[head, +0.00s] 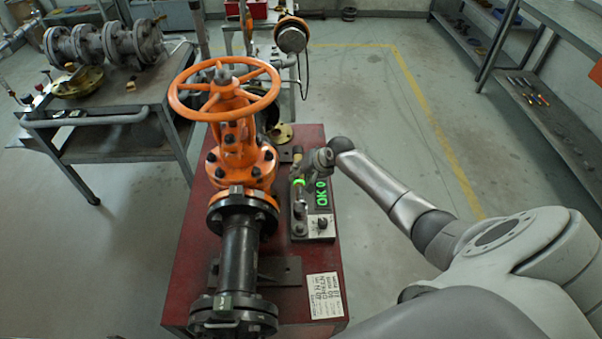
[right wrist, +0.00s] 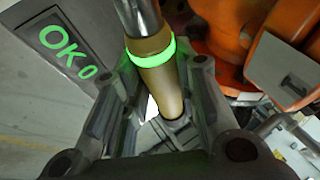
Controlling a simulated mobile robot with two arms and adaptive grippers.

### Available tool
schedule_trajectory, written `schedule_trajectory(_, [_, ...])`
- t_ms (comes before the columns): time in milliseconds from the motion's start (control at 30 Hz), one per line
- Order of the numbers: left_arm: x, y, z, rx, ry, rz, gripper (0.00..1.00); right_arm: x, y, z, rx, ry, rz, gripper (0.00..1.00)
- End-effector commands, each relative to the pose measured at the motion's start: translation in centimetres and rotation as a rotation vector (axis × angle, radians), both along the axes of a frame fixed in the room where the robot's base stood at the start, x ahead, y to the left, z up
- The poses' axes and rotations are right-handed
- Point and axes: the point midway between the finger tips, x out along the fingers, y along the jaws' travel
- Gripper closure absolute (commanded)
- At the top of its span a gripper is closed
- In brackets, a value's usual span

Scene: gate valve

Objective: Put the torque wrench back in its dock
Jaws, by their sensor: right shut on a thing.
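The torque wrench (right wrist: 160,80) runs between the fingers of my right gripper (right wrist: 160,110) in the right wrist view. It has a tan handle, a glowing green ring and a grey metal shaft. In the head view my right gripper (head: 303,170) is shut on it, and the green ring (head: 299,182) shows just below the fingers. A dark box with a green "OK 0" display (head: 320,192) stands beside the wrench; the display (right wrist: 65,45) also shows in the right wrist view. I cannot tell which part is the dock, or whether the wrench's lower end is seated. My left gripper is out of view.
The orange gate valve with its handwheel (head: 224,90) and dark flanged pipe (head: 238,260) stands left of the wrench on a red bench (head: 190,265). A paper tag (head: 323,296) lies near the front. A cart (head: 95,130) stands at left, a shelf (head: 560,120) at right.

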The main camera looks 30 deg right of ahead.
Motion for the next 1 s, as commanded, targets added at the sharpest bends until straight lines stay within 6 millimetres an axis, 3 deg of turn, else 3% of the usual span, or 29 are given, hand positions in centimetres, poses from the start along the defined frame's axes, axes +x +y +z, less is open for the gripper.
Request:
schedule_trajectory(67, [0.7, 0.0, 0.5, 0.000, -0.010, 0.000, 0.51, 0.2, 0.0, 0.5, 0.000, -0.007, -0.001, 1.00])
schedule_trajectory(300, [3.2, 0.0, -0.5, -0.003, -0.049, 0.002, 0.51, 0.2, 0.0, -1.1, 0.000, -0.007, -0.001, 1.00])
schedule_trajectory(1000, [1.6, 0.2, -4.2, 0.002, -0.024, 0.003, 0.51, 0.2, 0.0, -5.9, 0.000, -0.008, -0.003, 1.00])
